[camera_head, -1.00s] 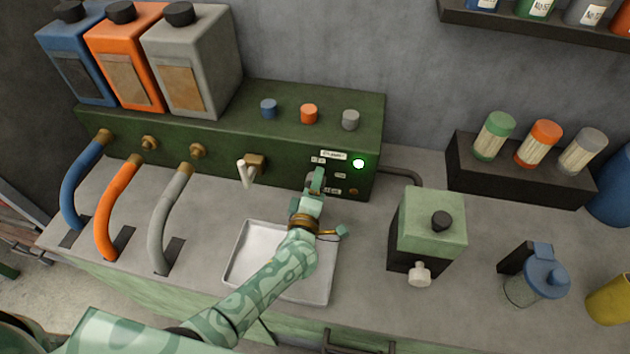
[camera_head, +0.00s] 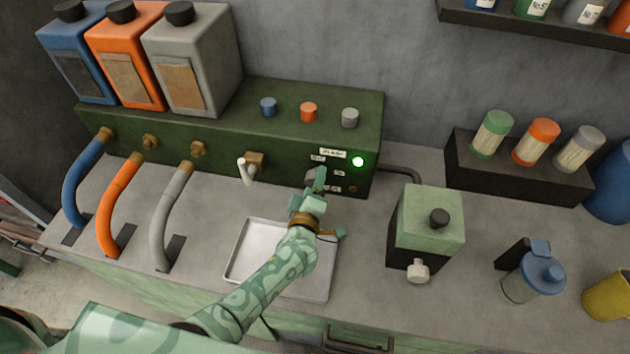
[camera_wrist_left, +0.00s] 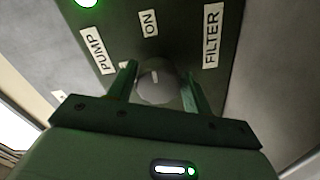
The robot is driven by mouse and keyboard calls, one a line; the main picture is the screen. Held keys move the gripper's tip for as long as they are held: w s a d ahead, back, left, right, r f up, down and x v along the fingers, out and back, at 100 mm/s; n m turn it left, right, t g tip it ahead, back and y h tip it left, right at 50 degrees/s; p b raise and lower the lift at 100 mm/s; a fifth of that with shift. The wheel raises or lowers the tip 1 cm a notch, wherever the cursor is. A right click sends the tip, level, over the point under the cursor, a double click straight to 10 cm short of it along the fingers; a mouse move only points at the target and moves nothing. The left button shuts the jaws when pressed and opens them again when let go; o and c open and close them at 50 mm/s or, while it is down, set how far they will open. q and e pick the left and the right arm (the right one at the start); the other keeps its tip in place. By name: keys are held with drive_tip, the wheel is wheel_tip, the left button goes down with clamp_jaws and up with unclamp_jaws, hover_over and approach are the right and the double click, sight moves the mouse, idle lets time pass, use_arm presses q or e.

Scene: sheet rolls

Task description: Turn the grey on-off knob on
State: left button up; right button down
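The grey knob (camera_wrist_left: 155,87) sits on the front of the green control box (camera_head: 230,150). In the left wrist view a small pale mark on its face points roughly up, toward the "ON" label (camera_wrist_left: 149,23). My left gripper (camera_wrist_left: 158,84) has its two fingers spread, one on each side of the knob. Narrow gaps seem to show between fingers and knob. In the head view my left gripper (camera_head: 318,181) is at the box's front right and partly hides the knob and labels. A green lamp (camera_head: 358,161) on the box is lit. My right gripper is not in view.
Left of my gripper a lever valve (camera_head: 250,166) sticks out of the box. A metal tray (camera_head: 240,262) lies below my left arm. A green and black device (camera_head: 432,222) stands to the right. The counter between it and the box's right end is mostly clear.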

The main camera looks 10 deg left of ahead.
use_arm(q)
drive_tip(key=shift+o, duration=0.9)
drive_tip(key=s+p, duration=0.2)
drive_tip(key=s, duration=1.4)
drive_tip(key=shift+s, duration=0.15)
drive_tip(key=shift+s, duration=0.1)
